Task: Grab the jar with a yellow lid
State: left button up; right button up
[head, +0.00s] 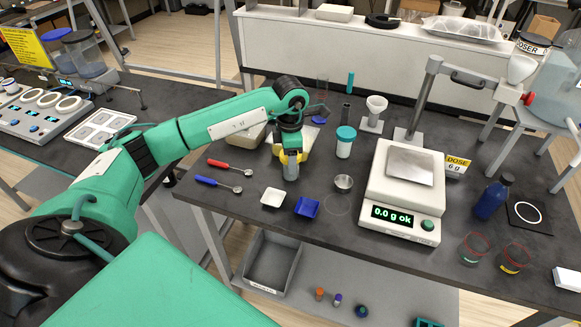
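My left gripper (291,168) points down over the far left part of the black table. Yellow (306,142) shows behind and beside it, which may be the yellow lid. The jar's body is hidden or not clear behind the gripper, so I cannot tell whether they touch. The view does not show whether the fingers are open or shut. My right gripper is not in view.
A jar with a teal lid (345,142) stands just right of the gripper. A white dish (273,198), a blue tray (307,207) and a metal cup (343,183) lie in front. Spoons (219,184) lie left. A scale (404,190) stands right.

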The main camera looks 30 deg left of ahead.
pick_arm(q)
jog(key=c, duration=0.6)
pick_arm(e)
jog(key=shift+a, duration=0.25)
pick_arm(q)
jog(key=shift+r, duration=0.1)
